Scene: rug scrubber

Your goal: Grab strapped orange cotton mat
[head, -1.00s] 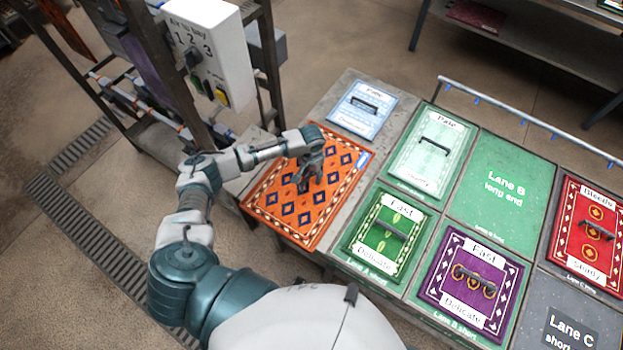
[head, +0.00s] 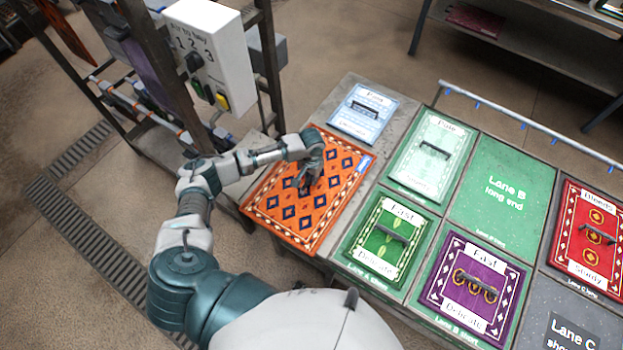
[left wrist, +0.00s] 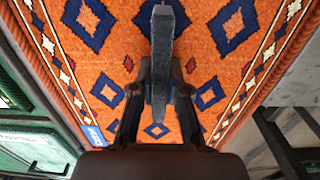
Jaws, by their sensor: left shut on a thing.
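The orange mat (head: 283,209) with dark blue diamonds and a cream border lies flat at the left end of the grey table. My left gripper (head: 305,184) is over the middle of the mat, pointing down, and hides the strap there in the head view. In the left wrist view the orange mat (left wrist: 205,38) fills most of the picture. There the fingers of my left gripper (left wrist: 160,95) are closed on the dark grey strap (left wrist: 163,45), which runs up the middle of the picture. My right gripper is not in view.
A pale blue mat (head: 352,124) lies just behind the orange one. Light green (head: 410,175), green (head: 373,251) and purple (head: 492,260) strapped mats lie to the right. A white control box (head: 222,45) on a rack stands at the left. The Lane B long end panel (head: 500,215) is bare.

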